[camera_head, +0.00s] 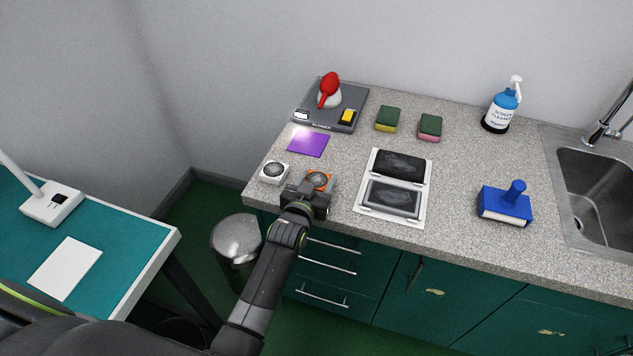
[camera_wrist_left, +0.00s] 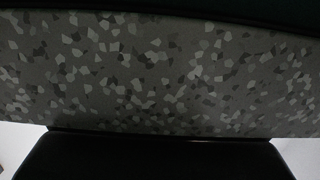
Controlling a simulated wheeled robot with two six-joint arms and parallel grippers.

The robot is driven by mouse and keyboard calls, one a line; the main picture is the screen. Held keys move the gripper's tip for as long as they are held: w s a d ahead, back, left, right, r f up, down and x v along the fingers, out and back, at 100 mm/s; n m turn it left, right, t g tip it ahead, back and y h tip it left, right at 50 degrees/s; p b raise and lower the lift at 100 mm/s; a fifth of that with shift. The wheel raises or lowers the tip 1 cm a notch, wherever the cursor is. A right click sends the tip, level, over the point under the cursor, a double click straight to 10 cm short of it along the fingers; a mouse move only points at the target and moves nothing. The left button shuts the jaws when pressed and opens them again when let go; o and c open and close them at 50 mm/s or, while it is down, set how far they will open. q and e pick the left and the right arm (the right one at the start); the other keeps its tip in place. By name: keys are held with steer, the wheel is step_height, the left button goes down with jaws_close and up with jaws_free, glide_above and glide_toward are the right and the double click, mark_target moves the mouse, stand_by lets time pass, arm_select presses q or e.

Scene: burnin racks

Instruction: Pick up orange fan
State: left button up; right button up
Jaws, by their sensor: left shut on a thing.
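The orange fan (camera_head: 319,180) is a small square fan with a dark round centre, at the front left part of the speckled counter. My left gripper (camera_head: 312,190) reaches over the counter edge and is shut on the orange fan, hiding its near side. In the left wrist view the speckled counter top (camera_wrist_left: 160,70) fills most of the picture between dark areas, and the fan cannot be made out there. My right gripper is not in view.
A white fan (camera_head: 273,172) stands just left of the orange one. A white tray with two dark panels (camera_head: 361,214) lies to the right. A purple square (camera_head: 308,143) lies behind. A metal bin (camera_head: 236,240) stands on the floor below.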

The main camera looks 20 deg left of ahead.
arm_select(q)
step_height(320, 180, up, 11)
step_height(320, 180, up, 8)
glide_above(316, 180)
steer(key=s+a, duration=0.1)
steer(key=s, duration=0.2)
steer(key=s+a+r, duration=0.1)
steer(key=s+r, duration=0.6)
steer(key=r, duration=0.1)
steer(key=shift+a+y, duration=0.3)
steer(key=shift+w, duration=0.1)
